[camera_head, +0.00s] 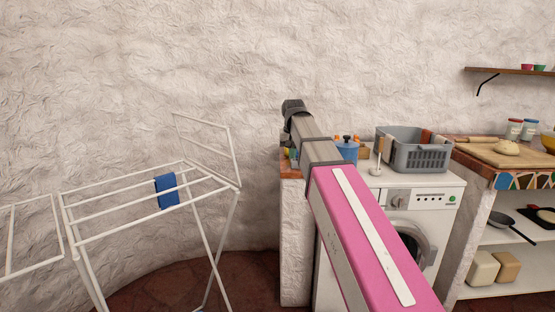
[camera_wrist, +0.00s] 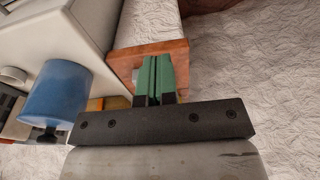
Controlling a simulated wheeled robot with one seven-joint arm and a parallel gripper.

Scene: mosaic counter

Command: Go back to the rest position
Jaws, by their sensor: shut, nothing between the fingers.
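My gripper (camera_wrist: 154,62) shows in the wrist view with its two green fingers together and nothing between them. It is above the brick-red corner of the counter end (camera_wrist: 177,55). In the head view my pink and grey arm stretches forward, and its dark far end stands over the counter beside the washing machine. The fingers cannot be made out clearly there.
A white drying rack (camera_head: 75,198) with a blue cloth (camera_head: 167,190) stands left. A grey basket (camera_head: 418,153) sits on the washing machine (camera_head: 445,200). A wooden board (camera_head: 490,155) with dough lies on the right counter. Floor shows between rack and counter.

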